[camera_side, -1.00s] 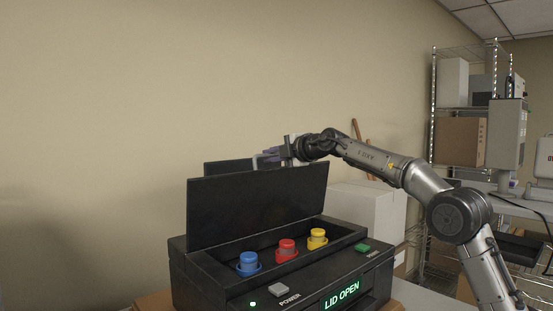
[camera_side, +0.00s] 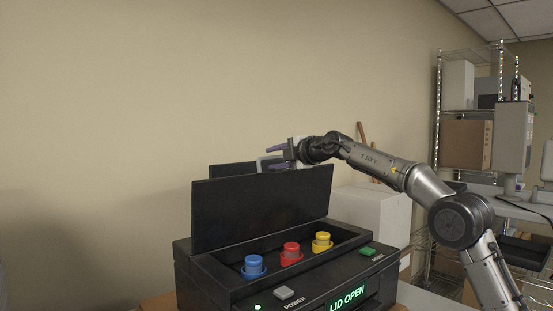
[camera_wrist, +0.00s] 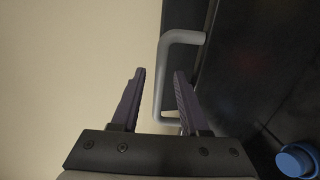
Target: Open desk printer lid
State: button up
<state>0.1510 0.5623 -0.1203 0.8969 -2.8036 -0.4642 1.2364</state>
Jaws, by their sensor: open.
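The black desk printer (camera_side: 225,273) stands at the lower middle of the side view. Its black lid (camera_side: 262,208) is raised and upright, and the display (camera_side: 348,297) reads "LID OPEN". A grey bar handle (camera_wrist: 183,38) on the lid shows in the wrist view and partly above the lid edge in the side view (camera_side: 262,163). My gripper (camera_wrist: 158,85) is open, at the top of the lid by the handle. In the wrist view the right finger overlaps the handle's lower part; whether they touch I cannot tell. Nothing is held between the fingers.
Blue (camera_side: 253,265), red (camera_side: 291,251) and yellow (camera_side: 322,240) cylinders stand in the printer's open bay. A grey power button (camera_side: 283,293) and a green button (camera_side: 367,251) are on its front. A white box (camera_side: 372,215) stands behind it. The wall side at left is clear.

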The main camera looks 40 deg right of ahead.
jog(key=shift+s, duration=0.1)
jog(key=v, duration=1.3)
jog(key=shift+s, duration=0.3)
jog(key=shift+r, duration=0.1)
